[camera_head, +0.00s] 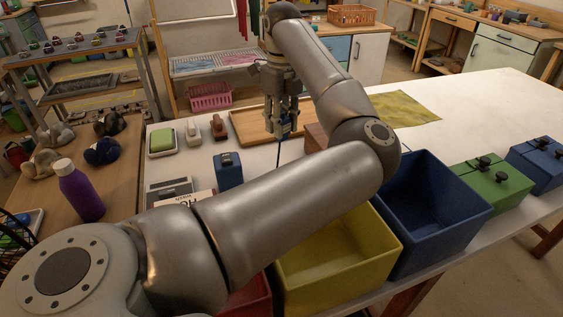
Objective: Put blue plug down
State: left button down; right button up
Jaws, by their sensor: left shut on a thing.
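My left gripper (284,112) points down over the white table near the wooden tray (245,127). It is shut on the small blue plug (287,128), which shows low between the fingers. A thin dark line, perhaps a pin or cord, shows below the plug. I cannot tell whether the plug touches the tray or the table. My left arm crosses the middle of the view and hides part of the table behind it. My right gripper is not in view.
A yellow bin (340,262) and a blue bin (437,212) stand along the front edge, beside a green box (491,183) with black knobs. A yellow-green cloth (405,107) lies at the back; white table around it is clear.

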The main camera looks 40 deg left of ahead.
pick_arm(q)
notch_tip(320, 180, down, 2)
jog(key=shift+w+a+f+b, duration=0.1)
jog(key=shift+b, duration=0.45)
jog(key=shift+f+b, duration=0.45)
jog(key=shift+f, duration=0.45)
notch_tip(320, 180, down, 4)
jog(key=shift+f+p, duration=0.15)
jog(key=shift+p, duration=0.2)
jog(key=shift+f+p, duration=0.3)
jog(key=shift+f, duration=2.05)
jog(key=c, duration=1.1)
grip_release()
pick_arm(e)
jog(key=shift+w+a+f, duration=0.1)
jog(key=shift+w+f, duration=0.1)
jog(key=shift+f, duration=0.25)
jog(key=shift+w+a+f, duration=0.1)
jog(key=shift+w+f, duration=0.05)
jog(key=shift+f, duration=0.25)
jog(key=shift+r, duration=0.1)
